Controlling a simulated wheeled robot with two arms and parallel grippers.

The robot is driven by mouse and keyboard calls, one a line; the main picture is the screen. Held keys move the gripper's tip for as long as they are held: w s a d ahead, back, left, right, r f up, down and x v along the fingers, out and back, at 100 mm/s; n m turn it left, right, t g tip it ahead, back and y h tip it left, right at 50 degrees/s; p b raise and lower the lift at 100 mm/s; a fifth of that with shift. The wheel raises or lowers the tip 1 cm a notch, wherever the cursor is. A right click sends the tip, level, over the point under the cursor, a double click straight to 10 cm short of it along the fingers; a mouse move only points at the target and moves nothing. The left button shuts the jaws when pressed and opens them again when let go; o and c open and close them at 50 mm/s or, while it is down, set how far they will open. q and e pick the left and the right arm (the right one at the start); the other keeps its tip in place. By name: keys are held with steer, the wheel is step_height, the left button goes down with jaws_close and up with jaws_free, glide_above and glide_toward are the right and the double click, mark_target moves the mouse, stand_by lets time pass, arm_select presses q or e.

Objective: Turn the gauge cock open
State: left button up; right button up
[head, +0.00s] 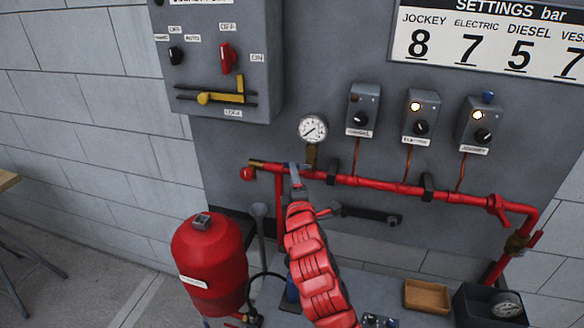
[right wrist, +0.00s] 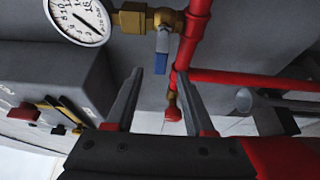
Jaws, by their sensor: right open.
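The pressure gauge (head: 313,128) has a round white dial and stands on a brass fitting above the red pipe (head: 385,184). In the right wrist view the gauge (right wrist: 80,16) is at the upper left. The brass gauge cock (right wrist: 168,20) sits between it and the pipe, with a blue lever (right wrist: 162,42) pointing toward the gripper. My right gripper (right wrist: 159,76) is open and empty, its fingers apart on either side below the lever. In the head view my right gripper (head: 295,178) is in front of the pipe and partly covers the cock area. My left gripper is not in view.
Three pressure switch boxes (head: 421,118) are right of the gauge on the grey panel. A control box (head: 222,60) hangs upper left. A red tank (head: 210,262) stands lower left. A wooden tray (head: 427,297) lies lower right. The red pipe runs close to my gripper.

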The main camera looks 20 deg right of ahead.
steer(key=shift+p+x, duration=0.4)
steer(key=shift+x, duration=1.45)
jaws_close()
